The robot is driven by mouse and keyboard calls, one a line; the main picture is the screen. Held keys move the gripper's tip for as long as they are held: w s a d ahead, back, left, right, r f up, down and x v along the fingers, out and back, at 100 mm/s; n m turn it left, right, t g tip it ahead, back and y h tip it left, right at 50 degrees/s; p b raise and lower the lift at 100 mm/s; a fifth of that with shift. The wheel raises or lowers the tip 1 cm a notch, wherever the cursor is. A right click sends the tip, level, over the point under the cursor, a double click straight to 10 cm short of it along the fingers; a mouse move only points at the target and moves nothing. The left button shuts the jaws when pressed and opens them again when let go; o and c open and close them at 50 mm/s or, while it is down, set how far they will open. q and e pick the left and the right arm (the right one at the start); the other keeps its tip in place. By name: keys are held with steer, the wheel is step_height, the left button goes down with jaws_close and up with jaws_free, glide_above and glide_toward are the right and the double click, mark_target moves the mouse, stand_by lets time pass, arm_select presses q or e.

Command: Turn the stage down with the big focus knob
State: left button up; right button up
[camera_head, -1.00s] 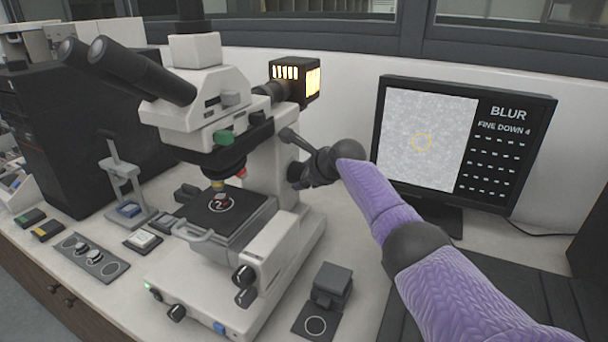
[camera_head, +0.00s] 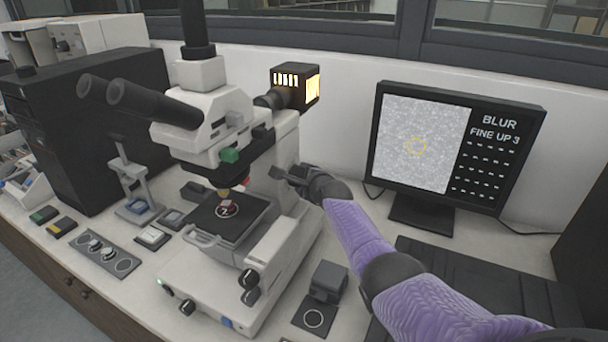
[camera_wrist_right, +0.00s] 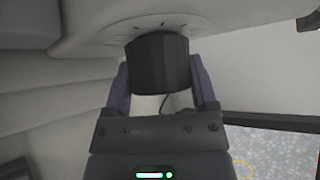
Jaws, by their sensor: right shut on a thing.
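The white microscope (camera_head: 272,170) stands on the bench with its dark stage (camera_head: 240,222) under the objectives. A round sample marked 2 (camera_head: 228,209) sits on the stage. My right gripper (camera_head: 285,176) is at the right side of the microscope's upright. In the right wrist view its two fingers are shut on a dark, thick knob (camera_wrist_right: 156,64), one on each side. A pale ring with tick marks (camera_wrist_right: 172,26) surrounds the knob's base. In the head view the gripper hides most of this knob. My left gripper is not in view.
The monitor (camera_head: 505,160) at right reads BLUR and FINE UP 3, beside a grey speckled picture. Two small black knobs (camera_head: 249,287) are at the base's front. A dark block (camera_head: 328,282) stands on the bench to the right. Small switch panels lie at left.

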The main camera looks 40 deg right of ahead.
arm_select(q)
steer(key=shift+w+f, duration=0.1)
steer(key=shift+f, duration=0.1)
arm_select(e)
steer(key=shift+f+n+t, duration=0.1)
steer(key=shift+n+t, duration=0.2)
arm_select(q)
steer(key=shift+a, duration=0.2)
arm_select(e)
steer(key=shift+h, duration=0.3)
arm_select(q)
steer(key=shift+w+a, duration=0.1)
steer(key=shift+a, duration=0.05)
arm_select(e)
steer(key=o, duration=1.2)
steer(key=shift+c, duration=0.2)
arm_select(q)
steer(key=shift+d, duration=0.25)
